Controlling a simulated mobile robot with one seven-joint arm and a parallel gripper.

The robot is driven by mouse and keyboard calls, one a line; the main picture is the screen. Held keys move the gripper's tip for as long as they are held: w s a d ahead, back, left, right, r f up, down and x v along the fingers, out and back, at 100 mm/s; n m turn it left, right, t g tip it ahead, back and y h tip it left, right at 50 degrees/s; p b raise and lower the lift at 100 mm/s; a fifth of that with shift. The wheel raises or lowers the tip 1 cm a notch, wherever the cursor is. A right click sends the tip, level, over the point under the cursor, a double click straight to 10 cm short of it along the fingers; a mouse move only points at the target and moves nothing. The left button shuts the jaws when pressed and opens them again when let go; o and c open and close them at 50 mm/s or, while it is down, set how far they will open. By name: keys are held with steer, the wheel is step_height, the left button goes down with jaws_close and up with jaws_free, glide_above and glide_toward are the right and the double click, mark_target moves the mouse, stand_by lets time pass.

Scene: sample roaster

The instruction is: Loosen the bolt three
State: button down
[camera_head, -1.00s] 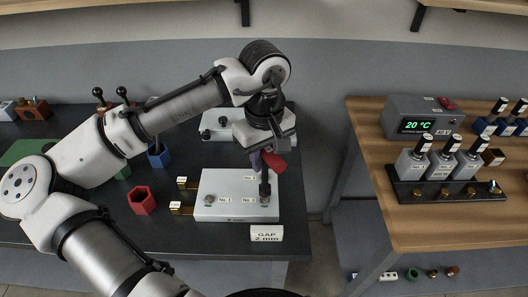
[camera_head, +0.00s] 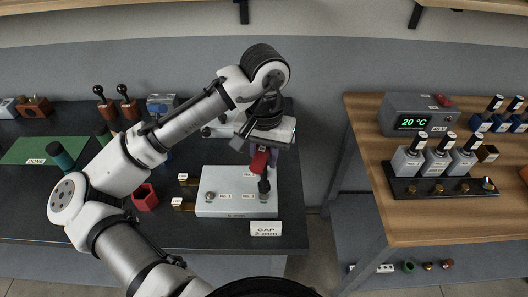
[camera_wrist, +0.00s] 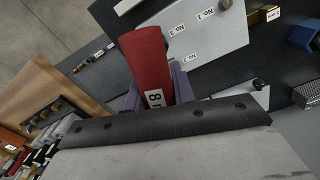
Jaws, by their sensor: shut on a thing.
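My gripper (camera_head: 262,146) is shut on a red-handled tool (camera_head: 259,161) with a dark shaft and end. Its red handle (camera_wrist: 146,62) bears a label with an 8 in the wrist view. The tool stands steeply over the right part of a pale plate (camera_head: 232,209), its dark end at the front right bolt position. I cannot tell whether it is seated on a bolt, which it hides. A bolt (camera_head: 210,196) shows at the plate's front left.
A "GAP 2 mm" sign (camera_head: 265,228) stands in front of the plate. A red hexagonal holder (camera_head: 145,197) is to its left. Brass pieces (camera_head: 184,207) jut from the plate's left side. A wooden table (camera_head: 440,215) stands right, across a floor gap.

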steer(key=m, duration=0.4)
steer(key=m+p, duration=0.1)
steer(key=m, duration=0.3)
steer(key=shift+s+m, duration=0.1)
steer(key=shift+m, duration=0.3)
steer(key=shift+f+b, duration=0.95)
steer(key=shift+f, duration=0.65)
stand_by(0.5)
